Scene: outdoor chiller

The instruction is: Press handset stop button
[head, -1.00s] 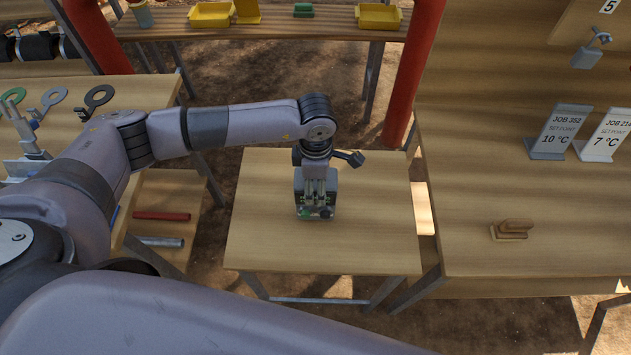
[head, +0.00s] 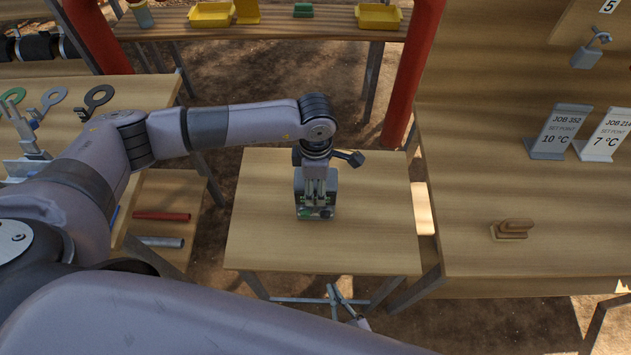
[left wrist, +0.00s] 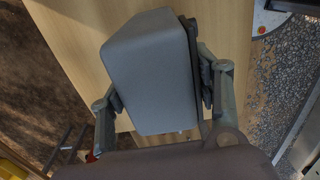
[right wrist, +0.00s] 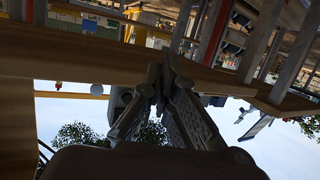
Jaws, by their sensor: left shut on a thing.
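The handset (head: 329,188) is a dark grey box over the small wooden table, with a green spot on its near lower left edge in the head view. My left gripper (head: 316,192) points down and is shut on it. In the left wrist view the handset (left wrist: 150,65) shows as a plain grey block between the two fingers; its button face is hidden there. My right gripper (head: 334,290) is low at the table's near edge, below and in front of the handset. Its fingertips meet in the right wrist view (right wrist: 161,75), with nothing between them. I cannot single out the stop button.
The small table (head: 260,240) is otherwise bare. At the right, a larger bench carries a wooden block (head: 513,229) and two set-point cards (head: 560,132). Red posts (head: 412,75) and a shelf with yellow bins (head: 380,16) stand behind. Ring-shaped tools (head: 98,96) lie at the left.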

